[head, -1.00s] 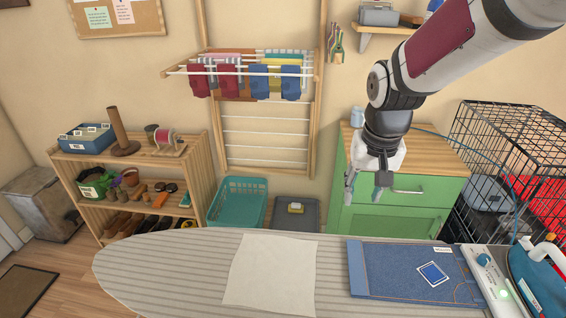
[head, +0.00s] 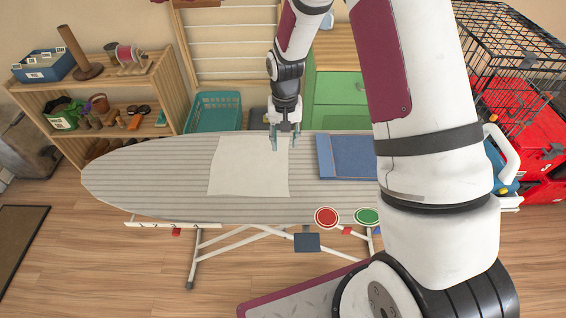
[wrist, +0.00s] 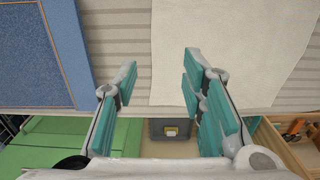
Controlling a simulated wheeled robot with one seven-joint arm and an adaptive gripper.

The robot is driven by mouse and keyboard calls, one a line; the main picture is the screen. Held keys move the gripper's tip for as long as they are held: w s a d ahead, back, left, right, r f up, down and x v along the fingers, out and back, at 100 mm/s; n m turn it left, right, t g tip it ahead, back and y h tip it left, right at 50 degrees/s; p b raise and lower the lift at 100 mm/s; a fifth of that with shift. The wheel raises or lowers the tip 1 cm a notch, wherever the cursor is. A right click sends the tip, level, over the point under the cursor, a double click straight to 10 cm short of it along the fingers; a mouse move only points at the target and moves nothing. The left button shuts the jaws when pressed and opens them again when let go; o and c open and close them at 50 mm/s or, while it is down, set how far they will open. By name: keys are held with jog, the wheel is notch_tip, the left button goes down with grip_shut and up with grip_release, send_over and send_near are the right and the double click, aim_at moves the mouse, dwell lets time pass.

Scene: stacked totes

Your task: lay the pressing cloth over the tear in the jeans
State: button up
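The pressing cloth (head: 245,167) is a cream square lying flat on the left-middle of the striped ironing board. In the wrist view the cloth (wrist: 240,45) lies ahead and to the right. The jeans (head: 340,160) are a folded blue piece on the board to the right of the cloth, partly hidden by my arm. The tear is hidden in the head view and does not show in the wrist view, where part of the jeans (wrist: 35,55) shows at left. My gripper (head: 288,148) is open and empty, over the cloth's far right corner; its teal-padded fingers (wrist: 157,90) are spread apart.
The ironing board (head: 135,180) has free room left of the cloth. A red disc (head: 326,217) and a green disc (head: 367,217) sit at its front edge. A wire crate (head: 515,60) stands right, a shelf (head: 160,95) back left, and a teal basket (head: 215,112) behind the board.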

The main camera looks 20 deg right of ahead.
aim_at(285, 162)
jog(key=shift+f+b, duration=1.35)
jog(key=shift+f, duration=2.5)
grip_shut()
jog(key=shift+r+p, duration=0.65)
jog(key=shift+r, duration=0.95)
jog(key=shift+f, duration=0.1)
jog(key=shift+d, duration=0.1)
jog(key=s+d+r+p, duration=0.2)
jog(key=d+r+p, duration=0.2)
jog(key=d+r, duration=0.5)
jog(key=s+d+r+p, duration=0.2)
jog(key=d+r+p, duration=0.2)
jog(key=d+r, duration=0.6)
notch_tip(285, 162, up, 7)
jog(key=shift+d+f, duration=0.1)
jog(key=shift+d, duration=0.2)
